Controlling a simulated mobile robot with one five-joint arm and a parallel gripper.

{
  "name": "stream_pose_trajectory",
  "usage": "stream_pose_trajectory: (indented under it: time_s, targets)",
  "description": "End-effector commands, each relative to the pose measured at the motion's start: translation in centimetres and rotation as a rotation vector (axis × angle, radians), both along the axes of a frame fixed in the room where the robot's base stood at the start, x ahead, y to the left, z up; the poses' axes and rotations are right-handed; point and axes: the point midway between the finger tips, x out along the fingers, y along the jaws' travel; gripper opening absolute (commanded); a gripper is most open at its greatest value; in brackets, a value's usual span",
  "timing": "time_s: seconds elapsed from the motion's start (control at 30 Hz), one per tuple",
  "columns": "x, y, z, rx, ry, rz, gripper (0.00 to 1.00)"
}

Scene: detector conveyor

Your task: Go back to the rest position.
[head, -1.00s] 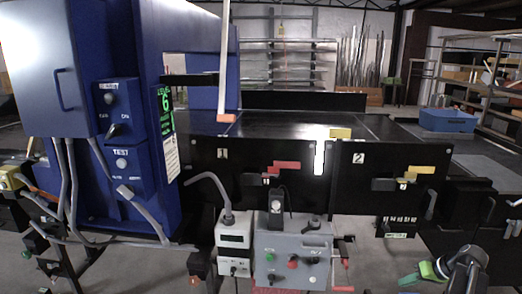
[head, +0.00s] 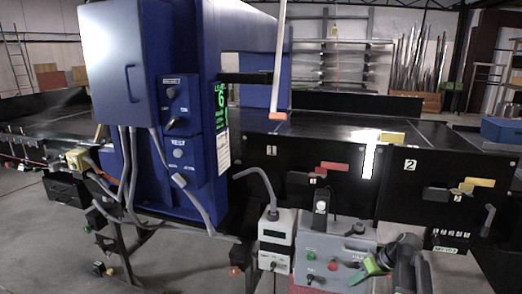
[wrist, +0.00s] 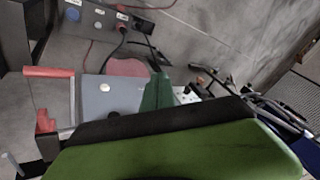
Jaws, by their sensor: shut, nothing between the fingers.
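My gripper (head: 366,268), with green fingers, shows at the lower right of the head view. It is in front of the right side of a grey control box (head: 335,246). It looks shut with nothing held. In the wrist view, a broad green finger (wrist: 175,155) with a dark edge fills the bottom. A darker green piece (wrist: 157,92) stands beyond it. I cannot tell whether the gripper touches the box.
A black conveyor (head: 335,130) with panels 1 and 2 runs behind, with red (head: 334,166) and yellow (head: 480,182) handles. A blue machine (head: 265,60) stands left. A white-topped meter box (head: 276,238) adjoins the grey box. Open floor (head: 40,225) lies at lower left.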

Motion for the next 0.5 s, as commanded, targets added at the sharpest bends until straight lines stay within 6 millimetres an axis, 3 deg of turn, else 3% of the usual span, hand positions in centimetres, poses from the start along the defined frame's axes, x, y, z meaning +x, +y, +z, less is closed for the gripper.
stream_pose_trajectory:
  time_s: [0.03, 0.1, 0.2, 0.3, 0.4, 0.47, 0.5]
  targets:
    - [0.2, 5.2, -0.4, -0.023, 0.024, 0.068, 0.00]
    - [-0.1, 10.8, -1.0, -0.064, 0.066, 0.133, 0.00]
    - [-1.3, 17.1, -1.9, -0.133, 0.125, 0.189, 0.00]
    - [-3.1, 21.7, -2.5, -0.208, 0.178, 0.206, 0.00]
    - [-5.3, 24.6, -3.1, -0.296, 0.226, 0.177, 0.00]
    - [-6.9, 24.8, -3.4, -0.364, 0.262, 0.108, 0.00]
    - [-7.5, 23.6, -3.6, -0.397, 0.283, 0.036, 0.00]
